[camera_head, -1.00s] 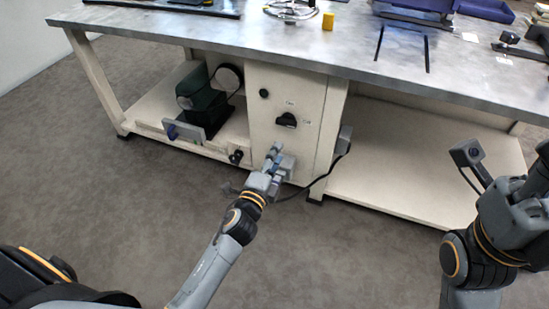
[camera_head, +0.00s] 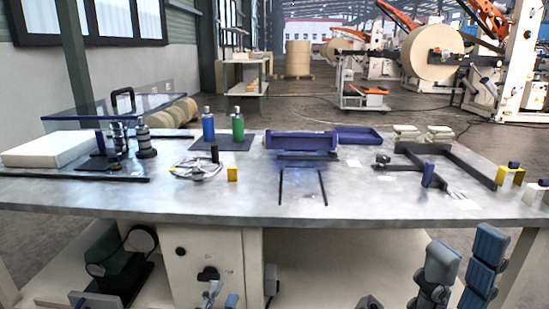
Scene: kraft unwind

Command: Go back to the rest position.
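My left gripper (camera_head: 221,296) is at the bottom edge, in front of the cream cabinet under the workbench. Only its fingertips show, a grey one and a blue one with a small gap and nothing visible between them. My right gripper (camera_head: 465,254) is at the lower right, in front of the bench's front edge. Its blue-grey fingers point up and stand apart, with nothing between them. The rest of both arms is cut off by the frame.
The metal workbench (camera_head: 240,205) spans the view. A cream cabinet (camera_head: 228,255) stands below. Machines stand behind.

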